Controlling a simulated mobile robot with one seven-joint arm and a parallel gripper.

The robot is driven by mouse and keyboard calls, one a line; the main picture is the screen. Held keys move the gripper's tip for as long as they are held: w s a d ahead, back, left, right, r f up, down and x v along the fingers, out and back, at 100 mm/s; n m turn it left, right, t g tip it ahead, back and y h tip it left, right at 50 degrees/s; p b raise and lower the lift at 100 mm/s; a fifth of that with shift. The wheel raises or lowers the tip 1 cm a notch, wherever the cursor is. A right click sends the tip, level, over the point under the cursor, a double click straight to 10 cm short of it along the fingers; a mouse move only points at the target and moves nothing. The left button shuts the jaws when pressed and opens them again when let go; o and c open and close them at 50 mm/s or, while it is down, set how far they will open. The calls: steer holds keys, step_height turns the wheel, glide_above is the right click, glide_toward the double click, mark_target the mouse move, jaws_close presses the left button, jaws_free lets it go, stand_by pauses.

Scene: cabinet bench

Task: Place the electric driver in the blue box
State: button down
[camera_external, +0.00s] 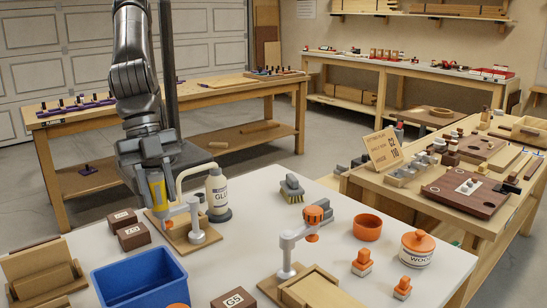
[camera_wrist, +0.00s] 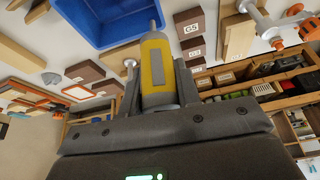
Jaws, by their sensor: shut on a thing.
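The electric driver is yellow and grey; it shows in the external view (camera_external: 157,189) and in the wrist view (camera_wrist: 157,66). My gripper (camera_external: 152,186) is shut on it, with one finger on each side in the wrist view (camera_wrist: 155,88). The driver's narrow grey tip points away from the wrist. The blue box (camera_external: 152,292) stands open at the front left of the white table, and its visible inside looks empty. It also shows at the top of the wrist view (camera_wrist: 95,32). My gripper is above and behind the box, apart from it.
Two brown blocks (camera_external: 133,236) lie behind the box. A glue bottle (camera_external: 217,190) and a clamp on a wooden base (camera_external: 190,240) stand close to my gripper. A G5 block (camera_external: 232,300) lies right of the box. An orange bowl (camera_external: 367,227) is further right.

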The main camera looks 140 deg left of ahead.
mark_target(138, 273)
steer(key=d+m, duration=0.1)
steer(key=d, duration=0.7)
steer(key=shift+h, duration=0.3)
steer(key=shift+w+a+f, duration=0.15)
steer(key=shift+f, duration=2.45)
steer(key=shift+w+a+f, duration=0.1)
steer(key=shift+a+f, duration=0.05)
steer(key=shift+f, duration=2.4)
steer(key=shift+w+a+f, duration=0.15)
steer(key=shift+f, duration=2.45)
steer(key=shift+f, duration=0.2)
steer(key=c, duration=1.1)
jaws_free()
steer(key=shift+o, duration=0.2)
